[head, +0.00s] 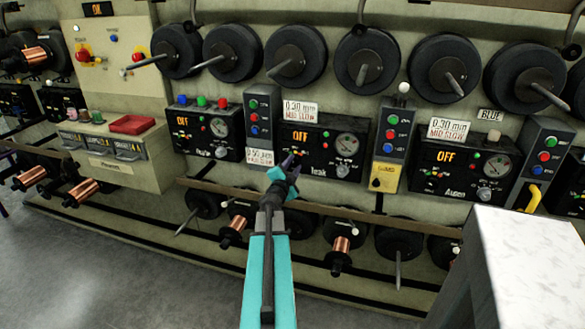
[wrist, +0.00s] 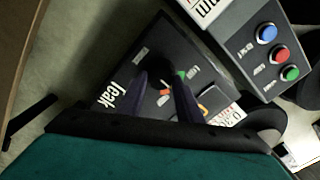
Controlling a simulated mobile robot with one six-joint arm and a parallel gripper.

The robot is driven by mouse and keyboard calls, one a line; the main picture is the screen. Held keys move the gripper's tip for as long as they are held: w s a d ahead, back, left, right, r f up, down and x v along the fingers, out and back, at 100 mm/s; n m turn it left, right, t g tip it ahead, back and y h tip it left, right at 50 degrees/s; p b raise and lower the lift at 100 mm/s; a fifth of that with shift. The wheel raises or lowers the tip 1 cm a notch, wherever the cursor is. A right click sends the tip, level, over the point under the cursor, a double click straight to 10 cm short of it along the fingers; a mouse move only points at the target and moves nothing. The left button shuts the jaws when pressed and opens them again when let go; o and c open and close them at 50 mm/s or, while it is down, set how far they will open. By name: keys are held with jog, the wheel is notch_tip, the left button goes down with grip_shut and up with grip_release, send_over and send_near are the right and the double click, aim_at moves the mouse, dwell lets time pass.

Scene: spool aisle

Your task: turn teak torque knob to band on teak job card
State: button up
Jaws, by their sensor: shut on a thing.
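The Teak panel (head: 335,168) is dark, with a lit orange OFF sign, a round gauge (head: 347,145) and a silver knob (head: 343,171) under the gauge. The teak job card (head: 300,110) above it reads 0.30 mm, MID SLOW. My gripper (head: 295,157) is at the panel's lower left part, shut on a small control there. In the wrist view, a small red-and-white part (wrist: 165,91) shows between the fingers, with a green button (wrist: 180,74) close by. The fingers hide most of the held control. Its marking and setting cannot be read.
A grey button box (head: 258,112) stands left of the panel and another, with a yellow base (head: 386,178), right of it. Black spools (head: 297,55) hang above; copper spools (head: 232,232) sit below the rail. A white-topped block (head: 530,250) fills the lower right. Floor is clear at left.

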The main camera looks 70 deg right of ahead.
jog(key=shift+d+r, duration=0.1)
jog(key=o, duration=1)
jog(key=shift+o, duration=0.2)
jog(key=shift+a, duration=0.3)
jog(key=a+p, duration=0.5)
jog(key=a, duration=0.6)
jog(key=shift+s, duration=0.35)
jog(key=a+p, duration=0.1)
jog(key=p, duration=0.3)
jog(key=shift+a, duration=0.1)
